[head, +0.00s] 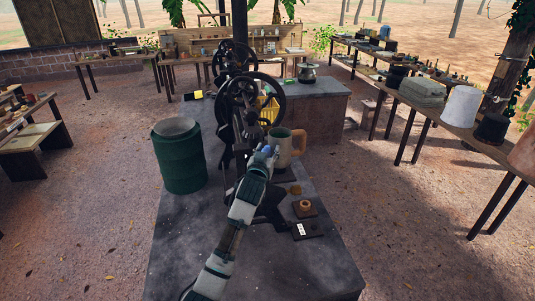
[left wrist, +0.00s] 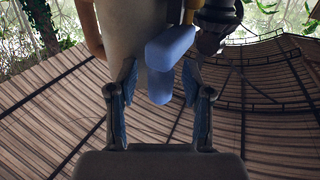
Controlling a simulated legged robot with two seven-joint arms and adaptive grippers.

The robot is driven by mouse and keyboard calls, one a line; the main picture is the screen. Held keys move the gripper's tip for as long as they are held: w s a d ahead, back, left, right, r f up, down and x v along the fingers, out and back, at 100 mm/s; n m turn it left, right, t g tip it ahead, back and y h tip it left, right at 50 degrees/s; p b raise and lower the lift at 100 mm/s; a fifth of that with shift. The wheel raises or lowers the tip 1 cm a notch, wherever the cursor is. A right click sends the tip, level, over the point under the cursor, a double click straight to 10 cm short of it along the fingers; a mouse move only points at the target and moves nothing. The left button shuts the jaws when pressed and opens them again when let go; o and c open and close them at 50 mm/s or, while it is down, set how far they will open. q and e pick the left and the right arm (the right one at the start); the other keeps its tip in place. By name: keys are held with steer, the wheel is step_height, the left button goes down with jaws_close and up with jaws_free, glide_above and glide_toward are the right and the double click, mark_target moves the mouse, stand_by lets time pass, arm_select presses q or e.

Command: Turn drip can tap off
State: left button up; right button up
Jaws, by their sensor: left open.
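A beige can with a brown handle (head: 287,147) stands beside the roller machine in the head view. It shows as a pale body in the left wrist view (left wrist: 125,35). A blue tap handle (left wrist: 170,45) with a brass-coloured stem (left wrist: 190,12) is in front of the can. My left gripper (left wrist: 160,70) is open, with one finger on each side of the blue handle's lower part. I cannot tell whether either finger touches it. In the head view the left gripper (head: 265,153) partly hides the tap. My right gripper is not in view.
The roller machine (head: 240,98) with dark wheels stands behind the gripper. A green barrel (head: 180,157) is to its left on the grey workbench (head: 200,235). Small dark blocks (head: 306,229) lie at front right. The bench's front left is clear.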

arm_select(q)
steer(key=v, duration=1.1)
steer(key=shift+s, duration=0.4)
steer(key=shift+a+f, duration=0.1)
steer(key=shift+f, duration=0.05)
